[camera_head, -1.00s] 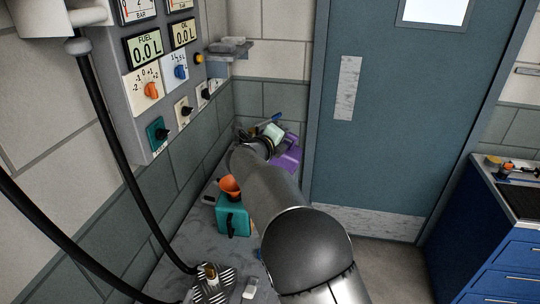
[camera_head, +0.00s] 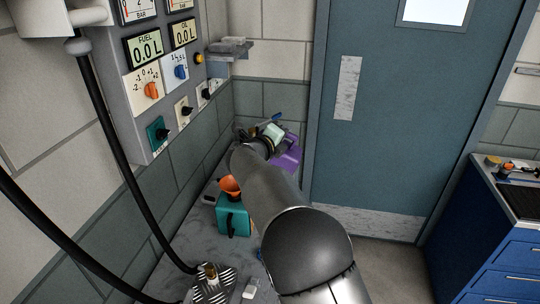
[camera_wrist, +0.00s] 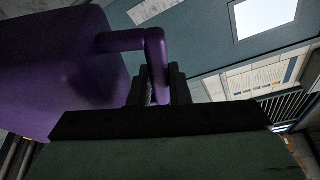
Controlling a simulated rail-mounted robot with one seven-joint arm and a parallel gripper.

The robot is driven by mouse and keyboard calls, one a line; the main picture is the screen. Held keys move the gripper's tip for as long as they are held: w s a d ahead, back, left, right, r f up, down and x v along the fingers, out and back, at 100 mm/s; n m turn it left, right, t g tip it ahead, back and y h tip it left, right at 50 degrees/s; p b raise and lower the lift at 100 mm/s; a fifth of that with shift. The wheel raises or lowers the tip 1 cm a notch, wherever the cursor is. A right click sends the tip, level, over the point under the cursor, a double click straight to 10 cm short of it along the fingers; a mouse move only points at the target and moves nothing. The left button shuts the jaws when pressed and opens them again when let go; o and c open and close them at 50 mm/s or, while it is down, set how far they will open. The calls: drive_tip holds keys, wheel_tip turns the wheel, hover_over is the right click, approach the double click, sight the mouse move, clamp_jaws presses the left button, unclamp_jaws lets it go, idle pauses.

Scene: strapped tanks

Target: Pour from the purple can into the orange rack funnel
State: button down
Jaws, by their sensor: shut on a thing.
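The purple can (camera_head: 288,160) shows past the end of my arm, at the back of the worktop near the door, mostly hidden behind my wrist. In the wrist view the purple can (camera_wrist: 60,70) fills the upper left, and its bent handle runs between the dark fingers of my gripper (camera_wrist: 160,88). My gripper is shut on that handle. In the head view the fingers are hidden. An orange funnel (camera_head: 229,185) stands at the top of a teal can (camera_head: 234,216), left of my forearm; I cannot tell what it rests on.
A grey wall panel (camera_head: 165,75) with gauges and knobs is at the left, with black hoses hanging in front. A striped plate (camera_head: 213,287) lies on the near worktop. A blue door (camera_head: 390,120) stands behind, and a blue cabinet (camera_head: 490,240) is at the right.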

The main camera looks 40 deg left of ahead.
drive_tip(key=shift+a, duration=0.1)
idle(0.3)
drive_tip(key=shift+s+a+n, duration=0.3)
drive_tip(key=shift+a+n, duration=0.2)
drive_tip(key=shift+a, duration=0.1)
idle(2.2)
drive_tip(key=shift+s+a+f+n+t, duration=0.1)
drive_tip(key=shift+s+a+n+t, duration=0.2)
drive_tip(key=shift+a+n, duration=0.15)
drive_tip(key=shift+a, duration=0.1)
idle(1.3)
drive_tip(key=shift+s+a+f+n+t, duration=0.2)
drive_tip(key=shift+s+a+n+t, duration=0.1)
drive_tip(key=shift+a+n, duration=0.25)
idle(0.6)
